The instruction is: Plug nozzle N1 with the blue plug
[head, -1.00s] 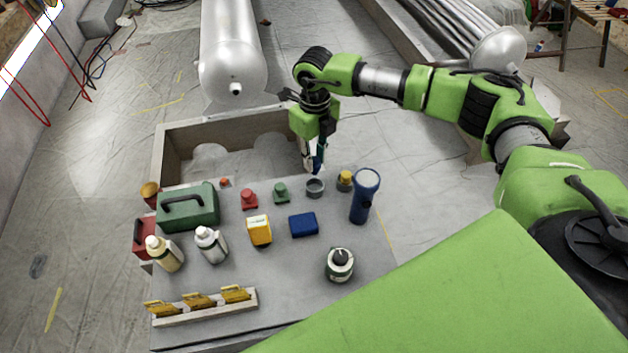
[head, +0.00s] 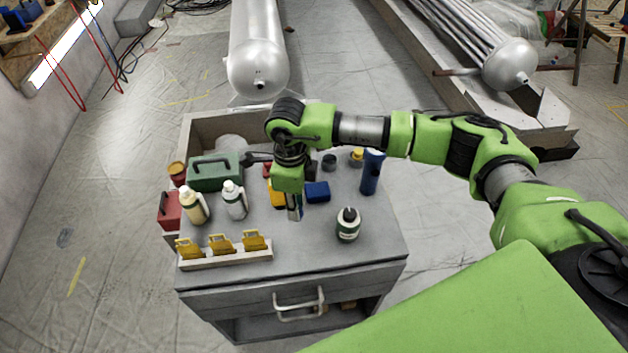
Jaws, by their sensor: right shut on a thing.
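My right gripper (head: 294,212) points down over the middle of the grey cart top (head: 300,245), in front of the small blue box. It is shut on the blue plug, which its fingers mostly hide. A silver tank (head: 257,45) lies behind the cart, with a small dark nozzle (head: 260,86) on its near end. A second silver tank (head: 500,65) at the right has a nozzle (head: 522,79) on its end. No label is readable, so I cannot tell which nozzle is N1. My left gripper is out of view.
The cart holds a green toolbox (head: 215,173), two bottles (head: 234,202), a blue flashlight (head: 371,173), a blue box (head: 317,192), a dark-lidded jar (head: 348,226) and a rack of yellow clips (head: 222,250). A grey plug (head: 329,163) and yellow plug (head: 357,158) stand behind.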

